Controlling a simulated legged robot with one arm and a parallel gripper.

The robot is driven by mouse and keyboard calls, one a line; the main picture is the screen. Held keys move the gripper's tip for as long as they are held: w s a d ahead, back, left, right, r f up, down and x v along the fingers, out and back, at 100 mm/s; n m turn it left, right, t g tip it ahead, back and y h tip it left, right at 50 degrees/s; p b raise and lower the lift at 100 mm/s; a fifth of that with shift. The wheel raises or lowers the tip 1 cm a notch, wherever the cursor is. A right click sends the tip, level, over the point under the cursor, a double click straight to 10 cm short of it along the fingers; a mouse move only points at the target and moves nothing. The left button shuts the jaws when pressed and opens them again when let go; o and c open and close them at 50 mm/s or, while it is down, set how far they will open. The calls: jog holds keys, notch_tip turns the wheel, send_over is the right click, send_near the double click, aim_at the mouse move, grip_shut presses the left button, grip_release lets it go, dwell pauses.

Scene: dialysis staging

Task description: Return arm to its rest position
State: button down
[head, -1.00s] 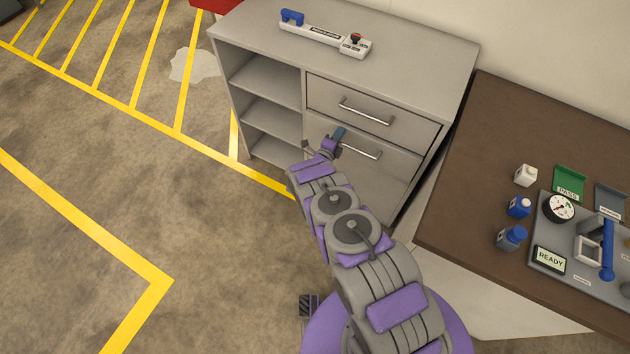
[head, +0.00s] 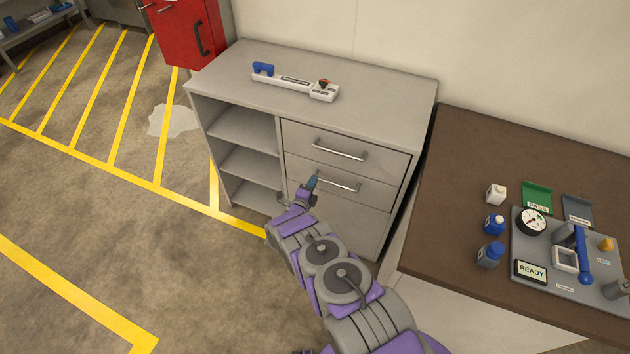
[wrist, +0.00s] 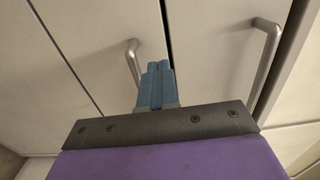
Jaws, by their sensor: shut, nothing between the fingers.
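My arm reaches out from the bottom of the head view, toward the grey cabinet (head: 375,115). My gripper (head: 312,181) is at the arm's end, in front of the cabinet's drawers and close to the lower drawer handle (head: 338,186) in the picture. In the wrist view my gripper (wrist: 156,75) shows its blue fingers together, with nothing between them. Its tips appear beside a metal handle (wrist: 135,65); I cannot tell whether they touch it.
A white device with a blue handle (head: 290,82) lies on the cabinet top. A red cabinet (head: 190,35) stands behind.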

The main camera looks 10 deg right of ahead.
jog(key=p+v, duration=0.2)
jog(key=v, duration=0.5)
jog(key=shift+s+a, duration=0.2)
jog(key=shift+s, duration=0.15)
